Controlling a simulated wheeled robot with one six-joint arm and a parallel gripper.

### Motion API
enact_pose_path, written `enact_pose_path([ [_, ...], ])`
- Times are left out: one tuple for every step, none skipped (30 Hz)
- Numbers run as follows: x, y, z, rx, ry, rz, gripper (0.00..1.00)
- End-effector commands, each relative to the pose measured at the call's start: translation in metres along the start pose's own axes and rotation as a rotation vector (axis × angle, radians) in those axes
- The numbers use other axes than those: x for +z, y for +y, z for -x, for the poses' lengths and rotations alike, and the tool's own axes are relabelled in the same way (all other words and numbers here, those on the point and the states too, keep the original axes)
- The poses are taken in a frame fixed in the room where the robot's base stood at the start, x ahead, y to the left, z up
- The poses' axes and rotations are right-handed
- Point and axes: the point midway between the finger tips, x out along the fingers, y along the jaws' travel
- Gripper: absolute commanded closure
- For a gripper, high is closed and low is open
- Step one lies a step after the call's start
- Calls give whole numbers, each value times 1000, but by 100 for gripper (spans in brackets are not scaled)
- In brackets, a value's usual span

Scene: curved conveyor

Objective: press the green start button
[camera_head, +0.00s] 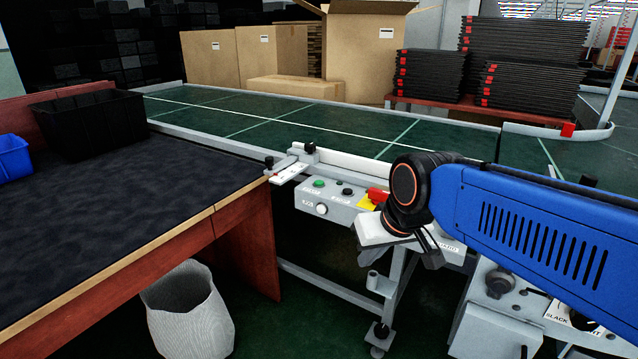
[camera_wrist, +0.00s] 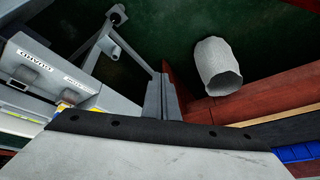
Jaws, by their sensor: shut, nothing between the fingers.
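The green start button (camera_head: 319,183) sits on the top left of a grey control box (camera_head: 337,200) on the conveyor's near side. A black knob, a white round knob and a red part on yellow share this box. My gripper (camera_head: 371,257) is to the right of the green button and lower in the picture, apart from it. In the wrist view its fingers (camera_wrist: 162,92) are together and empty. I cannot make out the green button in the wrist view.
A dark-topped workbench (camera_head: 110,215) with a black bin (camera_head: 88,125) and blue bin (camera_head: 12,158) fills the left. A pale waste basket (camera_head: 190,315) stands on the floor. The green conveyor (camera_head: 290,120) runs behind the box. Cartons (camera_head: 365,55) and stacked black trays (camera_head: 520,60) stand beyond.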

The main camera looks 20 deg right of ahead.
Motion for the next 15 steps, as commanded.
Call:
enact_pose_path([
  [-16, -2, -1, -9, 6, -16, 100],
  [-25, -3, -1, -16, 11, -27, 100],
  [-37, -5, -1, -25, 20, -41, 100],
  [-47, -6, -2, -30, 25, -51, 100],
  [-55, -8, -2, -37, 31, -62, 100],
  [-68, -9, -3, -45, 39, -76, 100],
  [-77, -10, -4, -52, 45, -86, 100],
  [-87, -11, -5, -58, 50, -97, 100],
  [-99, -12, -6, -66, 58, -111, 100],
  [-108, -12, -7, -72, 64, -122, 100],
  [-118, -13, -8, -78, 71, -133, 100],
  [-130, -13, -10, -85, 78, -147, 100],
  [-140, -14, -11, -91, 84, -159, 100],
  [-149, -14, -13, -96, 90, -170, 100],
  [-161, -14, -14, -103, 99, -184, 100],
])
